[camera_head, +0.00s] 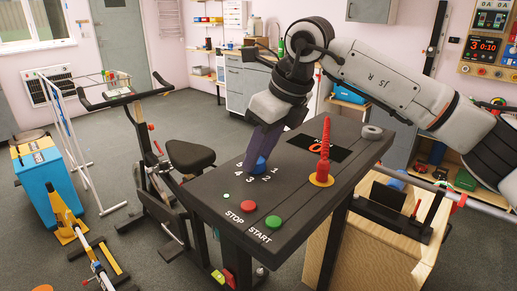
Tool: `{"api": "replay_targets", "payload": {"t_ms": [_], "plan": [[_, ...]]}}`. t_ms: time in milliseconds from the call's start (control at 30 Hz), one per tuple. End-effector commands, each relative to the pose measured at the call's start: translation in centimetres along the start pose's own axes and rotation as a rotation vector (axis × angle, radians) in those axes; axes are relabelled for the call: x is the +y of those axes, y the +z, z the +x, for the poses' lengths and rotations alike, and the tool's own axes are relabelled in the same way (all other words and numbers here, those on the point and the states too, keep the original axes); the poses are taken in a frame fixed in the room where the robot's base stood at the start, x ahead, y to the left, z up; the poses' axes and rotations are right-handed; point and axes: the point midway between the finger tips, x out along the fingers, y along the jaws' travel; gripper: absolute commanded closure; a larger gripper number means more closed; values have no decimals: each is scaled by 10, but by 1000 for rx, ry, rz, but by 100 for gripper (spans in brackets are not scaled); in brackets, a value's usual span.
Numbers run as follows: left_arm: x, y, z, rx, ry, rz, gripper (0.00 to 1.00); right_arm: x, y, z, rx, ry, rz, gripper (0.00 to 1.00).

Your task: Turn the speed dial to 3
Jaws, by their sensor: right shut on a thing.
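The speed dial is a blue knob (259,164) on the dark sloped panel (222,188), with white numbers printed around it. The number 3 (251,179) is printed just below the dial. My right gripper (257,158) comes down from above and is shut on the dial. Its fingers cover much of the knob, and I cannot tell which number the knob points to. My left gripper is not in view.
A red STOP button (248,205) and a green START button (273,222) sit at the panel's near edge. A red upright lever (324,155) on a yellow base stands right of the dial. An exercise bike (170,165) stands close on the left.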

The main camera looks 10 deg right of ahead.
Motion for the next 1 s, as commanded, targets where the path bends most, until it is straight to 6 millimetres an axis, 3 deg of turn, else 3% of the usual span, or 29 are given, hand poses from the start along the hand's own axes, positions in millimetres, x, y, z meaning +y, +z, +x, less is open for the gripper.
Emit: {"api": "replay_targets", "payload": {"t_ms": [500,1000], "plan": [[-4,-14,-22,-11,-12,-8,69,-3,2,-2,1,154,-366,93],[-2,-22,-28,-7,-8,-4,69,-4,1,0,1,195,-474,93]]}}
